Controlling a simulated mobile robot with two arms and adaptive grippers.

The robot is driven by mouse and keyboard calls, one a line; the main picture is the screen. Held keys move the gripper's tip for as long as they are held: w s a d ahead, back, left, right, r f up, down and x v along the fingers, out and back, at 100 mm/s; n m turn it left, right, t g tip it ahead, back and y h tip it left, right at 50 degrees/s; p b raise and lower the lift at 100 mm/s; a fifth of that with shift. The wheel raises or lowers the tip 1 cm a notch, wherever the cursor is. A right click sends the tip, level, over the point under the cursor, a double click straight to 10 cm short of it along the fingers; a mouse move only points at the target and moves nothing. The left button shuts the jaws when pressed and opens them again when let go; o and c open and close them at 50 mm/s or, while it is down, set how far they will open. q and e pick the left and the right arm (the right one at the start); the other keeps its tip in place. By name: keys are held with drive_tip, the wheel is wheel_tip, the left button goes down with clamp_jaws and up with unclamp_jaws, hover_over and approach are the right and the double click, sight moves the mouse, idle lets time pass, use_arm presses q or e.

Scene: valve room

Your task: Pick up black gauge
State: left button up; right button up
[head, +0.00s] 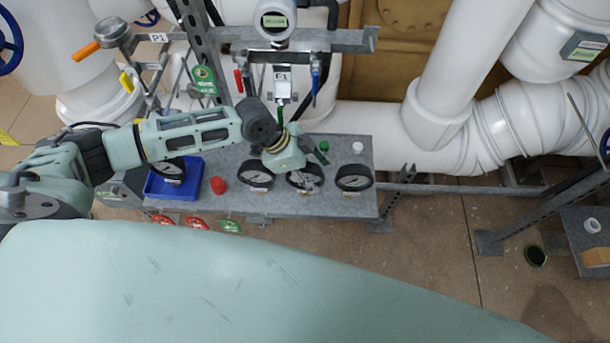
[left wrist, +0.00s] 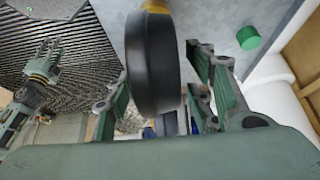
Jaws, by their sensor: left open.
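Several black gauges with white dials stand on a grey metal bench (head: 335,148) in the head view. The left one of the front row is a black gauge (head: 256,178), the middle one a black gauge (head: 303,181), the right one a black gauge (head: 354,178). My left gripper (head: 307,183) is over the middle gauge and partly hides it. In the left wrist view my left gripper (left wrist: 160,92) is open, with a black gauge (left wrist: 150,60) edge-on between its fingers. I cannot tell whether they touch it. My right gripper (left wrist: 46,58) shows small in the left wrist view.
A blue tray (head: 153,187) holding another gauge (head: 172,169) is at the bench's left. A red cap (head: 217,185), a green cap (head: 323,147) and a white cap (head: 357,147) stand nearby. Pipes and a valve frame rise behind.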

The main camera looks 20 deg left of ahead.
sight(316, 166)
use_arm(q)
drive_tip(key=shift+w+d+f, duration=0.1)
drive_tip(key=shift+d+f, duration=0.15)
drive_tip(key=shift+f, duration=0.1)
drive_tip(key=shift+c, duration=0.3)
drive_tip(key=c, duration=1)
drive_tip(key=shift+c, duration=0.2)
drive_tip(key=shift+r, duration=0.1)
drive_tip(key=shift+r, duration=0.55)
wheel_tip(316, 166, up, 3)
drive_tip(key=shift+w+f+b, duration=0.1)
drive_tip(key=shift+f+b, duration=0.05)
drive_tip(key=shift+b, duration=0.5)
drive_tip(key=s+d+r+b, duration=0.1)
drive_tip(key=s+d+r, duration=0.5)
drive_tip(key=s, duration=0.4)
drive_tip(key=shift+s+r, duration=0.15)
drive_tip(key=shift+r, duration=0.45)
